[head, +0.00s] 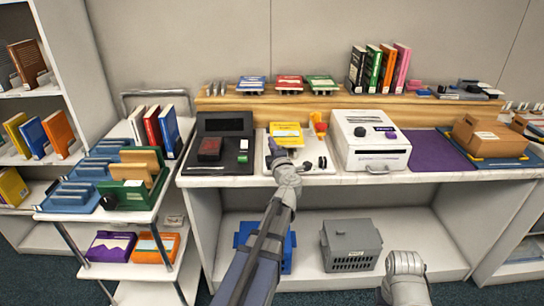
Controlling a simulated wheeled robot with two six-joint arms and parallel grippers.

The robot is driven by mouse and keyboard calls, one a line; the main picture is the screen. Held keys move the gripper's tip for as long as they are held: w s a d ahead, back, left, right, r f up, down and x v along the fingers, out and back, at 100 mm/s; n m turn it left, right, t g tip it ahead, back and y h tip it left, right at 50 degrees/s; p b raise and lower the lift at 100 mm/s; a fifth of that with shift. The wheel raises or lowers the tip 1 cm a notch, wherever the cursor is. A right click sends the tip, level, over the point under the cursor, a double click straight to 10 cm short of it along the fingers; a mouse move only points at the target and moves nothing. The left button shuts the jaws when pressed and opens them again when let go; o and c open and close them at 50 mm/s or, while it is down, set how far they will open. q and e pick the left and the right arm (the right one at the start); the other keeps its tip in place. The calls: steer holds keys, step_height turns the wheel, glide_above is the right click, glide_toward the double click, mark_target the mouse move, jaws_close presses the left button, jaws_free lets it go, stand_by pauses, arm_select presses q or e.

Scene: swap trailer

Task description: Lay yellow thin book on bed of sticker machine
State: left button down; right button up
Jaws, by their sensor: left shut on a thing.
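The yellow thin book (287,133) is over the back left part of a white flat-bedded device with black knobs and an orange part, which looks like the sticker machine (318,168). My left gripper (276,150) is at the book's near left edge and shut on it. The book looks nearly flat; I cannot tell whether it touches the bed. My left wrist hides part of the bed's front left. Of my right arm only a grey link shows at the bottom; its gripper is not seen.
A black card terminal (222,168) stands left of the machine and a white box-shaped device (369,152) right of it. A wooden ledge (240,104) with books runs behind. A purple mat (435,151) and brown box (490,136) lie right. A book cart (85,213) stands left.

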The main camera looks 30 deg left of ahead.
arm_select(q)
step_height(320, 180, down, 3)
steer(key=shift+f+b, duration=0.1)
steer(key=shift+b, duration=1.15)
steer(key=c, duration=1.3)
jaws_free()
steer(key=shift+c, duration=0.2)
steer(key=o, duration=0.5)
steer(key=shift+c, duration=0.2)
steer(key=shift+r+p, duration=0.25)
steer(key=shift+p, duration=0.05)
steer(key=v, duration=1.2)
